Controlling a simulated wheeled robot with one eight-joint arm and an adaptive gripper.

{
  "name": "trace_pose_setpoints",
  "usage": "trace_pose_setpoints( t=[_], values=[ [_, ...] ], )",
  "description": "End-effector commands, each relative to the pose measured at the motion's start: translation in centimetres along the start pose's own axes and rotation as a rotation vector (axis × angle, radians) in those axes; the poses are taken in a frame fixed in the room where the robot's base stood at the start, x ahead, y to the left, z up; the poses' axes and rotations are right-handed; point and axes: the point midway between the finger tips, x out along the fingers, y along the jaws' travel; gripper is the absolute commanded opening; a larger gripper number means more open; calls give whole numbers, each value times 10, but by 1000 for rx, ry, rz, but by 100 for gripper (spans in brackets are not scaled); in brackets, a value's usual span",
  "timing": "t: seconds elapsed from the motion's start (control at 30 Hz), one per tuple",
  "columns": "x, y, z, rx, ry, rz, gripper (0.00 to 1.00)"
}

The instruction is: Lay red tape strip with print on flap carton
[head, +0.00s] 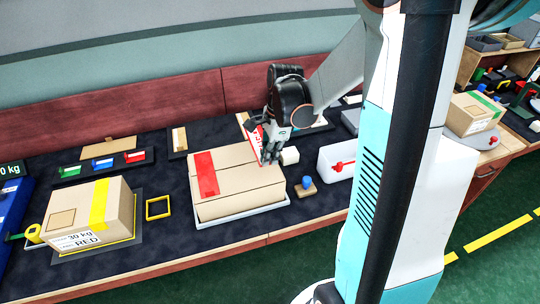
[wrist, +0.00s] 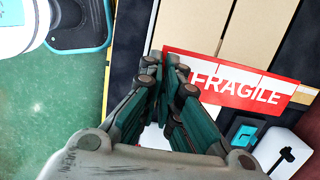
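The red tape strip with white "FRAGILE" print (wrist: 240,82) runs right from my fingertips in the wrist view. In the head view the strip (head: 254,137) shows small and tilted beside my gripper (head: 269,158). My gripper, also in the wrist view (wrist: 167,66), has its fingers close together and appears shut on the strip's end; the fingers hide the contact. The closed flap carton (head: 238,181) lies in a pale tray (head: 240,213), with a red strip (head: 206,174) across its left part. My gripper is at the carton's right back corner.
A labelled carton with yellow tape (head: 98,215) stands at left. A blue-knobbed stamp (head: 306,187), a white block (head: 290,156) and a white bin with a red handle (head: 336,163) stand right of the flap carton. A yellow square frame (head: 158,208) lies left of it.

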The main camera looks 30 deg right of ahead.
Motion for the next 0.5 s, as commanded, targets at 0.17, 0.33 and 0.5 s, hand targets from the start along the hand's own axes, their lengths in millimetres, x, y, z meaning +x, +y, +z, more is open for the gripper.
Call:
trace_pose_setpoints(
  t=[0.17,0.33,0.5],
  values=[
    [9,0,-1,0,0,0,0],
    [18,0,-3,0,0,0,0],
    [27,0,-4,0,0,0,0]
  ],
)
